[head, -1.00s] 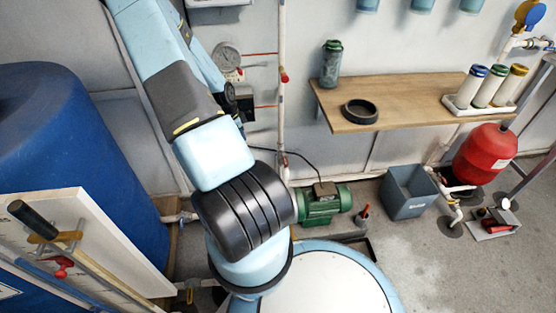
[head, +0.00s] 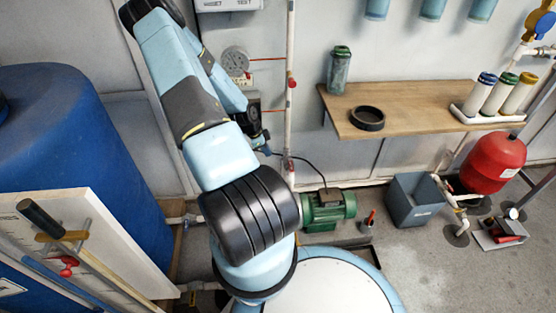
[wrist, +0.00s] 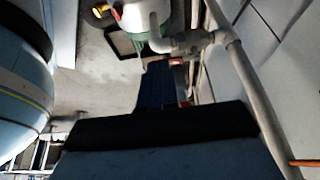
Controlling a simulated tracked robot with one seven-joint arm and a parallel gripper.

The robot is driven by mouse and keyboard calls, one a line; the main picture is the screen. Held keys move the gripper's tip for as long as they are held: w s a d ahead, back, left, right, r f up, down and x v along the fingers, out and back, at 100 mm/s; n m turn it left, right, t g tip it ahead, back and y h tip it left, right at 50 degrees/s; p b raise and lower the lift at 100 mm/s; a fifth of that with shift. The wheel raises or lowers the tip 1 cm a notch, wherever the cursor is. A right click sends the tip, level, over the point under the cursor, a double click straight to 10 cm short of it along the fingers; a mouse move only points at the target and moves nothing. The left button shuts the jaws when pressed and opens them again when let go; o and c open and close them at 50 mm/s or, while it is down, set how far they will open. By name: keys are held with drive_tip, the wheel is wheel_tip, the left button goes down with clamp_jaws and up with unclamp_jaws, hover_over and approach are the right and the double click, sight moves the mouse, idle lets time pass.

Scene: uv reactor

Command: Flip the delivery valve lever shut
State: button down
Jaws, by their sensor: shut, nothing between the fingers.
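A white vertical pipe on the back wall carries a red fitting (head: 291,80) and, lower down, a small reddish piece (head: 287,163). I cannot tell for sure which one is the delivery valve lever, or its exact angle. My gripper (head: 264,148) is partly hidden behind my arm in the head view, close to the left of the lower pipe. In the wrist view my gripper (wrist: 160,83) is a dark, shut shape with nothing held. A small red piece (wrist: 178,61) shows just beside its tip; contact cannot be told.
The green pump (head: 328,209) stands on the floor beside the pipe, with a red-handled fitting (head: 371,218) at its right. A wooden shelf (head: 430,108) juts out at right. A large blue tank (head: 90,150) and a white board (head: 105,235) crowd the left.

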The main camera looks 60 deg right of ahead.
sight(291, 165)
drive_tip(key=s+d+f, duration=0.5)
drive_tip(key=f, duration=0.4)
drive_tip(key=shift+s, duration=0.4)
